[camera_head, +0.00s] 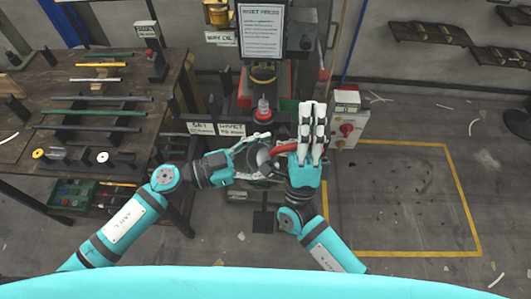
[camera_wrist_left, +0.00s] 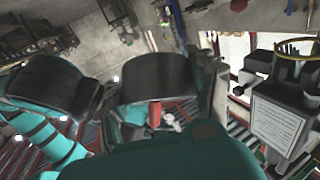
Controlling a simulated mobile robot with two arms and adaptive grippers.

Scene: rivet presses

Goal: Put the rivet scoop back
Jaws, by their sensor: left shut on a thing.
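The rivet scoop shows in the head view as a dark rounded bowl with a red handle (camera_head: 287,148), in front of the press. My left gripper (camera_head: 256,158) reaches in from the left and is shut on the scoop at its dark bowl end; the exact contact is hard to see. My right gripper (camera_head: 312,132) stands at the handle's right end with its pale fingers pointing up the picture. Its fingers overlap the handle's end, so I cannot tell whether it grips it. In the left wrist view a red piece (camera_wrist_left: 156,113) shows, partly hidden by dark gripper parts.
The rivet press (camera_head: 263,75) with its sign (camera_head: 262,31) stands behind the grippers. A control box with a red knob (camera_head: 347,127) is to the right. A workbench (camera_head: 150,70) with rods stands left, a green bin (camera_head: 73,194) below. The yellow-marked floor (camera_head: 400,200) is clear.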

